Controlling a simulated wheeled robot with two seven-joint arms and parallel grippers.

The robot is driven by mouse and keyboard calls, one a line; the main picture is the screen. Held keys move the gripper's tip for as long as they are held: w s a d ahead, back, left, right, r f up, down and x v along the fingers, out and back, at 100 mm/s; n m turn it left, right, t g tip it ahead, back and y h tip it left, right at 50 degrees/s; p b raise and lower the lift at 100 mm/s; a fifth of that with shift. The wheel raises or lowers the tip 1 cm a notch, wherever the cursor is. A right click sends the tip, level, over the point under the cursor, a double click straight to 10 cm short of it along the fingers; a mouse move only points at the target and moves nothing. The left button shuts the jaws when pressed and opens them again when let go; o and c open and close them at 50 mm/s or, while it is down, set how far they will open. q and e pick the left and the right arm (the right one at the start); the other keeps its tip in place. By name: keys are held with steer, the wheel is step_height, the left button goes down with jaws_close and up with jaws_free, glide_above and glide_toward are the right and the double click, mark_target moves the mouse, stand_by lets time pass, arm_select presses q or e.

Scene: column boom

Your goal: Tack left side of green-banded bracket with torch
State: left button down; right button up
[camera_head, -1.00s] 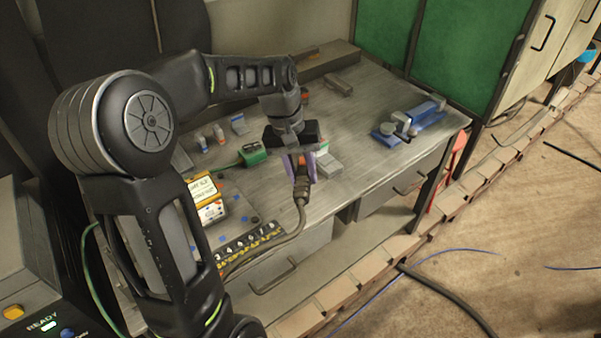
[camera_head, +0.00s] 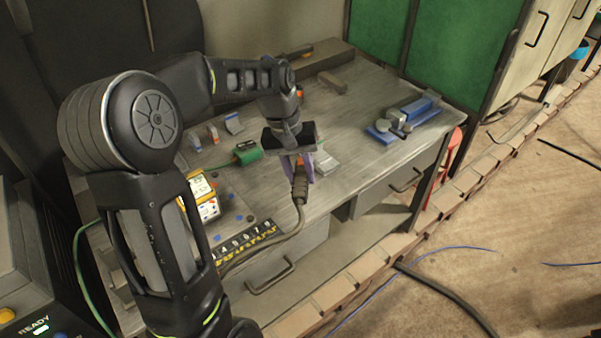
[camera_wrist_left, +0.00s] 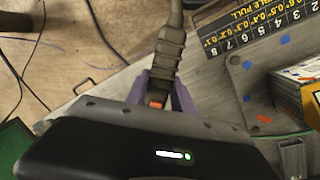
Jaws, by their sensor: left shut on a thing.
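My left gripper (camera_head: 303,168) points down over the bench and is shut on the torch (camera_head: 300,188), a dark ribbed handle with a cable. In the left wrist view, the torch (camera_wrist_left: 168,58) sits between purple fingers, with a small orange part at the grip. The torch tip is hidden. A grey metal piece (camera_head: 326,163) lies just right of the gripper; I cannot tell whether it is the bracket. No green band shows clearly on any bracket. My right gripper is not in view.
The torch cable (camera_head: 270,247) trails over the front edge. Bench space behind the gripper is mostly clear.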

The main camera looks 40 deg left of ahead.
arm_select(q)
steer(key=shift+w+f, duration=0.1)
steer(key=shift+f, duration=0.05)
steer(key=shift+w+f, duration=0.15)
steer(key=shift+f, duration=0.15)
steer(key=shift+r, duration=0.1)
stand_by(2.3)
steer(key=shift+s+d+r+p, duration=0.1)
steer(key=shift+s+r+p, duration=0.15)
steer(key=shift+r+p, duration=0.55)
steer(key=shift+s+r+p, duration=0.3)
steer(key=shift+r+p, duration=0.15)
steer(key=shift+r, duration=0.7)
steer(key=shift+s+d+r+p, duration=0.1)
steer(key=shift+s+r+p, duration=0.15)
steer(key=shift+r+p, duration=0.55)
steer(key=shift+s+r+p, duration=0.2)
steer(key=shift+s+r, duration=0.05)
steer(key=shift+r, duration=0.45)
steer(key=shift+s+r+p, duration=0.15)
steer(key=shift+s+r, duration=0.05)
steer(key=shift+r, duration=0.45)
